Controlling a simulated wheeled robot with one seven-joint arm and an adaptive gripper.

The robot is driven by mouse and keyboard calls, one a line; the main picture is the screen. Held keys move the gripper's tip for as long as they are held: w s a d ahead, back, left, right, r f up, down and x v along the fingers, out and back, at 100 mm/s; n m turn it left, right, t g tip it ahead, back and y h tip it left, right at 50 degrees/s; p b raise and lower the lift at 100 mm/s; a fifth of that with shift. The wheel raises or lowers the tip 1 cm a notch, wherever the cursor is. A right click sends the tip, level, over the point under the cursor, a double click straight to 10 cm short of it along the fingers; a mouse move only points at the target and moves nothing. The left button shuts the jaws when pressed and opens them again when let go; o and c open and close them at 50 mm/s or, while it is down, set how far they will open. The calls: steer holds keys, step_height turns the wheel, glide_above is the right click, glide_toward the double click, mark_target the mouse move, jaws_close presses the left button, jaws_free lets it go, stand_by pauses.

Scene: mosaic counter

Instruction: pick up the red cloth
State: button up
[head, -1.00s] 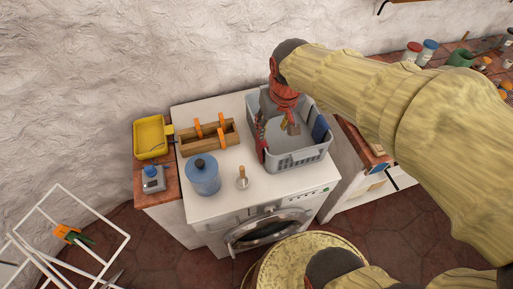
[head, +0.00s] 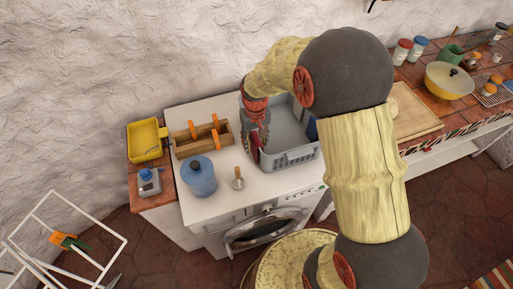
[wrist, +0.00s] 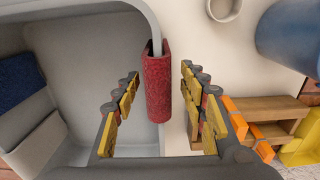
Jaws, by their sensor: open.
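The red cloth (wrist: 158,88) hangs folded over the rim of the grey basket, in the wrist view. In the head view the red cloth (head: 254,150) shows in part below my gripper. The grey basket (head: 292,157) stands on the white washing machine. My gripper (wrist: 158,95) is open, with one finger on the basket's inner side and the other outside it. The cloth lies between the fingers in the wrist picture; I cannot tell whether they touch it. In the head view my gripper (head: 257,135) is over the basket's left rim.
A blue cloth (wrist: 18,80) and a pale cloth (wrist: 38,145) hang on the basket's other side. A wooden box (head: 202,137) with orange clips, a blue jar (head: 199,178) and a small brush-like object (head: 238,180) stand left of the basket.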

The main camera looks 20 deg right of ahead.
steer(key=f, duration=0.3)
steer(key=f+b, duration=0.1)
steer(key=shift+s+d+f, duration=0.1)
steer(key=shift+s+f, duration=0.1)
steer(key=shift+s, duration=0.15)
steer(key=shift+c, duration=0.9)
jaws_close()
